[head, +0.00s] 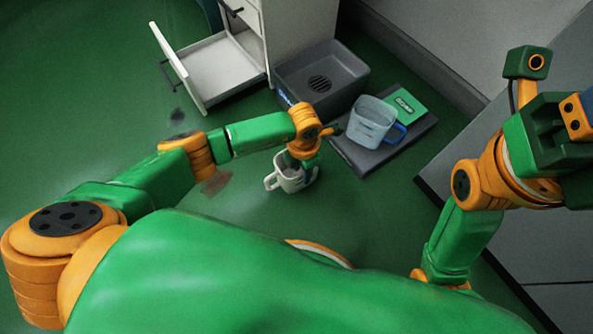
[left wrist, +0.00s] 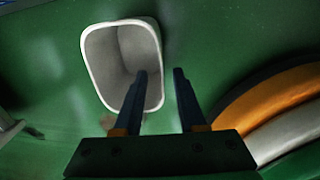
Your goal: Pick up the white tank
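The white tank (head: 290,177) is an open-topped container with a handle on its left side, standing on the green floor in the head view. It also shows in the left wrist view (left wrist: 92,55), seen from above and empty inside. My left gripper (head: 305,172) points down at the tank's right side. In the left wrist view its two dark fingers (left wrist: 160,85) are apart. One finger overlaps the tank's opening and the other is outside its right wall, so the rim lies between them. Contact cannot be told.
A clear tank with a blue handle (head: 371,121) and a green box (head: 406,103) sit on a dark flat base (head: 367,160). A grey basin (head: 340,71) stands behind. A white cabinet has an open drawer (head: 212,72).

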